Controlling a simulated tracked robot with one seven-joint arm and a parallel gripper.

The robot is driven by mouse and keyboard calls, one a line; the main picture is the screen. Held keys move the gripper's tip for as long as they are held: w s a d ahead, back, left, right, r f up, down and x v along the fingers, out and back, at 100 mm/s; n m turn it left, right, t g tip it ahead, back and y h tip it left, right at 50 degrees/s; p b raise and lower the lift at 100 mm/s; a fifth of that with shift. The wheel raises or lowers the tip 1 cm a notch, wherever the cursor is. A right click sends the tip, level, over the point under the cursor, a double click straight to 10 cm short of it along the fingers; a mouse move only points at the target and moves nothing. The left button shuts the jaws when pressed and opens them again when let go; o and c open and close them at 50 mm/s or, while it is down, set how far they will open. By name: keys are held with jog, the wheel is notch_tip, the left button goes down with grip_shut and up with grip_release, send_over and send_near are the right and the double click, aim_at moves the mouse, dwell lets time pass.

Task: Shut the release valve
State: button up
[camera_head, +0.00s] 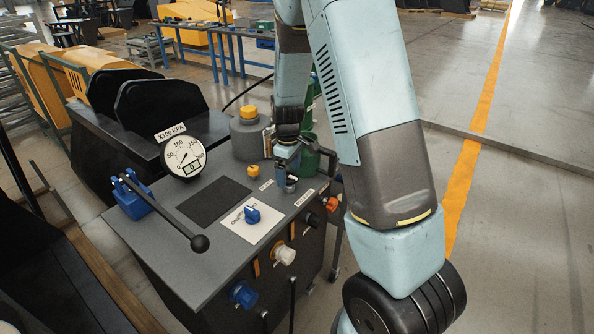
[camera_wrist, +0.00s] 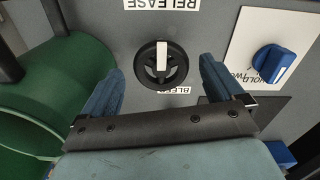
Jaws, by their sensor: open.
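The release valve (camera_wrist: 161,64) is a round black knob with a pale bar handle, next to a RELEASE label (camera_wrist: 161,4) in the wrist view. Its bar points up and down in that picture. My gripper (camera_wrist: 162,70) is open and empty, with one blue finger on each side of the knob and visible gaps. In the head view, my gripper (camera_head: 287,166) is over the right back part of the console top, and the valve is mostly hidden by it. Height above the knob is hard to tell.
The grey console (camera_head: 185,262) carries a gauge (camera_head: 184,156) showing 0, a blue selector knob (camera_head: 252,214), a yellow knob (camera_head: 253,171) and a black-balled lever (camera_head: 199,243). A green container (camera_wrist: 50,85) stands beside the console. Coloured couplers line the console front.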

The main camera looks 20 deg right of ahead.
jog(key=shift+f, duration=0.3)
jog(key=shift+c, duration=0.2)
